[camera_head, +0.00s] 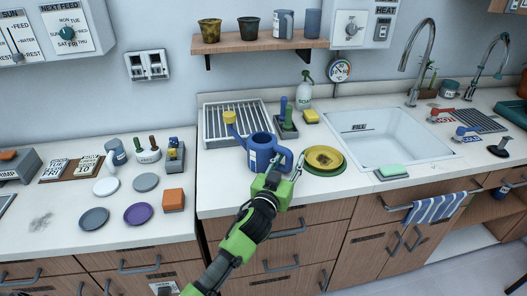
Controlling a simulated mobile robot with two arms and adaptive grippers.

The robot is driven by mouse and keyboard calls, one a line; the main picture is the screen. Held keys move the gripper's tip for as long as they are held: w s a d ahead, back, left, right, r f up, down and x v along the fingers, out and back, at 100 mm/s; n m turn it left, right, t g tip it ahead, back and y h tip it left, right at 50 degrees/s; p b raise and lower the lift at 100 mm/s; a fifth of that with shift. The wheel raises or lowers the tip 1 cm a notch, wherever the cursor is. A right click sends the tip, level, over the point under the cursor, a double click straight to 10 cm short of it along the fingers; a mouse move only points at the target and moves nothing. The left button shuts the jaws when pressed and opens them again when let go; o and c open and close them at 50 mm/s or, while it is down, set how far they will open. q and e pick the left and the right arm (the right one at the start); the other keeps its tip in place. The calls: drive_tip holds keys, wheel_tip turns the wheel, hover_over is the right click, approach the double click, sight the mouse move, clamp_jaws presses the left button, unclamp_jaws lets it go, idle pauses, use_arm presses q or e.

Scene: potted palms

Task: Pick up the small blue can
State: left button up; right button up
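A blue watering can (261,152) with a white label stands on the white counter. Its spout points up and left to a yellow rose (229,117), and its loop handle (284,160) is on the right. My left gripper (283,172), green and black, is at the can's handle, in front of the can's lower right side. The gripper covers part of the handle, and I cannot tell whether its fingers are closed on it. The can looks upright and appears to rest on the counter. My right gripper is not in view.
A yellow dish on a green plate (324,160) stands close right of the can. A drying rack (236,123) is behind its spout. The sink (385,138) is further right. Discs and a sponge block (174,200) lie left. A shelf (262,43) holds cups above.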

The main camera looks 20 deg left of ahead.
use_arm(q)
clamp_jaws()
drive_tip(key=shift+r, duration=0.1)
drive_tip(key=shift+r, duration=0.1)
